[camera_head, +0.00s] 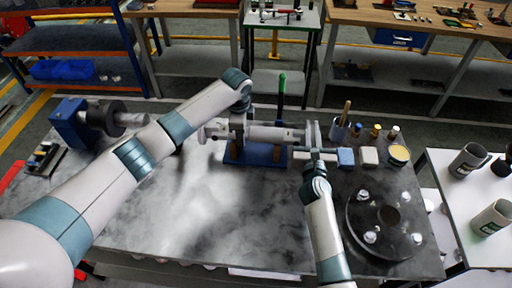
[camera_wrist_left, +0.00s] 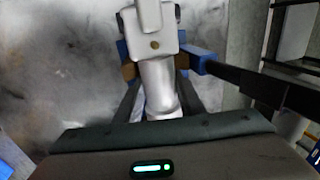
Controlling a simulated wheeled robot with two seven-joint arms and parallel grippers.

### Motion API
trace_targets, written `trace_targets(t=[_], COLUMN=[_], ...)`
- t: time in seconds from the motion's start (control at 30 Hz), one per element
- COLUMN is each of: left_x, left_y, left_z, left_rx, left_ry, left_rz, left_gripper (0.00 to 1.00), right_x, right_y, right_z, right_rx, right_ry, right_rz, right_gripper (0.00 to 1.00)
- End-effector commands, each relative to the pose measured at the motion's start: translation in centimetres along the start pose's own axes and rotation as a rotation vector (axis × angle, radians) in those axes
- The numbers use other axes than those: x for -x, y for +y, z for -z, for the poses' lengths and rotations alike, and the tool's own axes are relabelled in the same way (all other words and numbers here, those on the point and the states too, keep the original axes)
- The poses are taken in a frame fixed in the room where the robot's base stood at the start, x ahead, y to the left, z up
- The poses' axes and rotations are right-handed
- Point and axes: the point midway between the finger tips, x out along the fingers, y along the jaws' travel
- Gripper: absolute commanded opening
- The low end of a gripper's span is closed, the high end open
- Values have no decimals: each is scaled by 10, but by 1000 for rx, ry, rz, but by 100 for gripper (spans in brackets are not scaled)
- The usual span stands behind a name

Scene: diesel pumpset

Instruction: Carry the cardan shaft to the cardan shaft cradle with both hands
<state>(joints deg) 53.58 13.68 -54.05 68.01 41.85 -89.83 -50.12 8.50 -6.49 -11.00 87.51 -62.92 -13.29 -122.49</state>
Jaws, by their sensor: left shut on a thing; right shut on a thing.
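The cardan shaft (camera_head: 272,133) is a light grey cylinder with yoke ends, lying level across the table's far middle. It is directly over the blue cardan shaft cradle (camera_head: 257,155); I cannot tell whether it touches the cradle's supports. My left gripper (camera_head: 237,128) is shut on the shaft's left part, largely hidden by its own wrist. My right gripper (camera_head: 313,140) is shut at the shaft's right end. In the left wrist view, the shaft (camera_wrist_left: 158,85) runs between the dark fingers, with blue and brown cradle parts (camera_wrist_left: 204,65) beside it.
A blue machine with a dark flange (camera_head: 75,128) stands at the left. A tool cup (camera_head: 339,130), small blocks and a round dark flange plate (camera_head: 385,220) occupy the right. A green-handled tool (camera_head: 281,90) stands upright behind the shaft. The table's front middle (camera_head: 220,215) is clear.

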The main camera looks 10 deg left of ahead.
Motion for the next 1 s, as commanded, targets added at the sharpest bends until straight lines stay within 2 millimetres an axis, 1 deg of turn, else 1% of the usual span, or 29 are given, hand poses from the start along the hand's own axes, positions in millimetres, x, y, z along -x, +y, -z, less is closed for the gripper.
trace_targets(t=[0.03,0.27,0.3,0.37,0.4,0.87,1.0], left_x=[0,-8,-10,-9,-9,-10,-7], left_y=[-2,-1,1,1,1,2,1], left_z=[0,0,-1,-1,0,0,0], left_rx=[0,0,1,1,1,0,0], left_ry=[1,1,-1,-1,-1,0,0], left_rz=[6,6,2,2,2,0,0], left_gripper=[0,0,38,52,54,54,54], right_x=[-1,-1,0,0,0,1,1], right_y=[0,0,-1,-1,-1,0,0], right_z=[1,9,13,12,12,12,10], right_rx=[0,0,0,0,0,0,0], right_ry=[-4,-4,3,3,4,4,4], right_rz=[0,0,2,2,1,1,1], right_gripper=[0,0,13,28,30,30,30])
